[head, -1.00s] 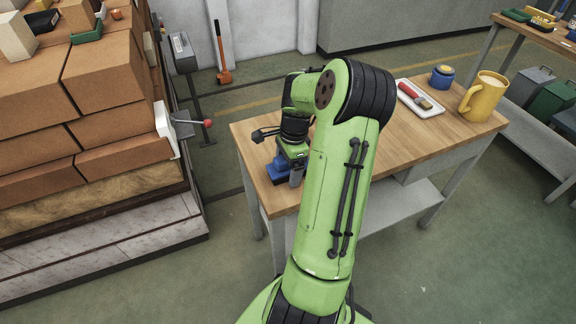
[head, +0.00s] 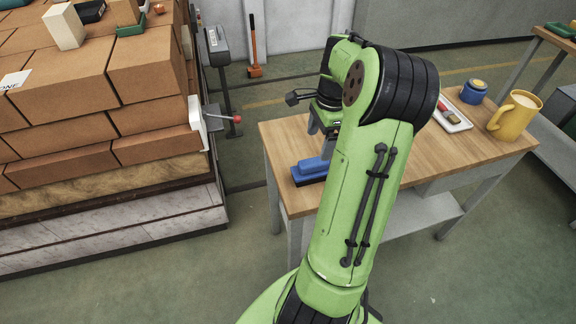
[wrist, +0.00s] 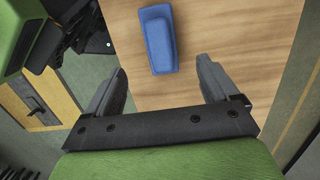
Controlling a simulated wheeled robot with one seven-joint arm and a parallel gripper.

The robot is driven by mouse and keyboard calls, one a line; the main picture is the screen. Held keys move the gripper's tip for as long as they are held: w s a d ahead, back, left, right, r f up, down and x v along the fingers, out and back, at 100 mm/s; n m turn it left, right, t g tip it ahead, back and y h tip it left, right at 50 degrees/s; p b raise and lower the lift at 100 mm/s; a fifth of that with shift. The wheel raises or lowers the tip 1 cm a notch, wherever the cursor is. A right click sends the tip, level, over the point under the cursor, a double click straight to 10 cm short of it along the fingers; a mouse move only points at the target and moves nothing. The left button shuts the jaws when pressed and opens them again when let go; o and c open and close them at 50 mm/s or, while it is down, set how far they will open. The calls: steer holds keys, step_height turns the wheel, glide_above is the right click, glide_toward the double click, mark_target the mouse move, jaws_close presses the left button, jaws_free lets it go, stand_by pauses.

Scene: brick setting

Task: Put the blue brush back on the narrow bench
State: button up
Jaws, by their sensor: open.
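The blue brush (head: 308,171) lies on the wooden top of the narrow bench (head: 420,160), near its left front corner. In the wrist view the blue brush (wrist: 158,40) rests on the wood beyond my fingertips, with clear space between. My gripper (head: 322,128) is open and empty, a little above and behind the brush in the head view. My arm hides part of the bench.
A white tray (head: 464,123) with a red-handled tool, a blue jar (head: 474,93) and a yellow mug (head: 514,116) stand at the bench's right end. A brick stack (head: 110,100) with a red-knobbed lever (head: 236,119) is to the left.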

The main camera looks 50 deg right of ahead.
steer(key=w+a+r+n+h, duration=0.1)
steer(key=a+r+n+h, duration=0.1)
steer(key=a+r+n, duration=0.6)
steer(key=w+a+r+n+h, duration=0.1)
steer(key=a+n, duration=0.3)
steer(key=a, duration=0.7)
steer(key=s+a+n+t+y, duration=0.1)
steer(key=s+a+n+t, duration=0.3)
steer(key=s+a+n, duration=0.6)
steer(key=a+n, duration=0.2)
steer(key=shift+a+r+t+y, duration=0.35)
steer(key=shift+t+y, duration=0.05)
steer(key=shift+s, duration=0.1)
step_height(320, 180, up, 8)
steer(key=p, duration=0.7)
steer(key=shift+f, duration=0.2)
